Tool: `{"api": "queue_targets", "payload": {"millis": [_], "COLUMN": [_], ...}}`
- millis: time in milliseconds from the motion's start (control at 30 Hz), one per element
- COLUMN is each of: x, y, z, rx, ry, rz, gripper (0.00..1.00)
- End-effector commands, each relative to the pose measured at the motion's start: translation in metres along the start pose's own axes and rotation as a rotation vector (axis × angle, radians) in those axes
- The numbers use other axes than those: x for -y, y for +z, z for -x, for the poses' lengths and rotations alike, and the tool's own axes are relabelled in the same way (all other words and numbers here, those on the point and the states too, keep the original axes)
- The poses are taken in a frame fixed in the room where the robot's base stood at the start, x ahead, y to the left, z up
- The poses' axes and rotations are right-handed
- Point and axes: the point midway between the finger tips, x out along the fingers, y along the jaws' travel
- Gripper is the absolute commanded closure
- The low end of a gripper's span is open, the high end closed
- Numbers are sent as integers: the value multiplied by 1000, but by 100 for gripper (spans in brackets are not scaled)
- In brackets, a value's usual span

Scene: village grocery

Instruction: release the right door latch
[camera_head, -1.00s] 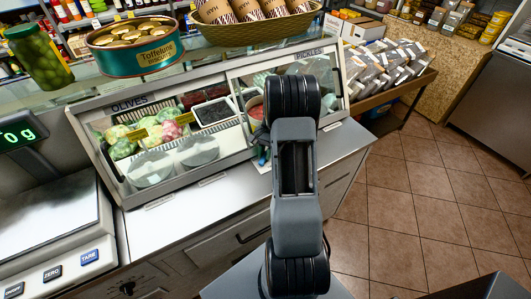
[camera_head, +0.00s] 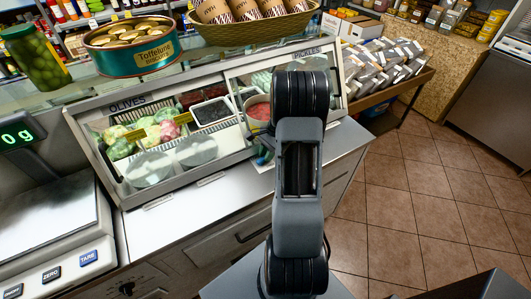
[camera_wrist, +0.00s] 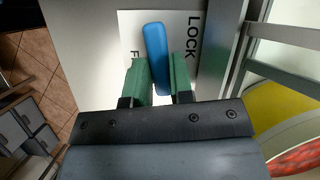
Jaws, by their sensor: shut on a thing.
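In the wrist view, the blue latch lever (camera_wrist: 157,50) stands over a white plate (camera_wrist: 190,20). The plate has the word LOCK on its right side and a partly hidden word starting with F on its left. The green fingers of my gripper (camera_wrist: 160,82) are on either side of the lever's near end, shut on it. The lever leans slightly, its far end to the left. In the head view, my arm hides most of the gripper and latch; a small green and blue bit shows at its left, beside the right door (camera_head: 255,80) of the glass case marked PICKLES.
The left door (camera_head: 160,135) marked OLIVES covers several food tubs. A scale (camera_head: 45,235) stands at the left. A biscuit tin (camera_head: 130,58) and a basket (camera_head: 250,32) sit above the case. The tiled floor (camera_head: 420,210) is open at the right.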

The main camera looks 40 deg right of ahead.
Motion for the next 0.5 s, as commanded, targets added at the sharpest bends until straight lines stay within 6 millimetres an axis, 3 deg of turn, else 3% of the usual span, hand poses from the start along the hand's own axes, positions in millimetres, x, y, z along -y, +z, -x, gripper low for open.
{"api": "queue_targets", "payload": {"millis": [500], "x": [-6], "y": [0], "z": [1], "rx": [-2], "ry": [-72], "rz": [-171], "gripper": [100]}}
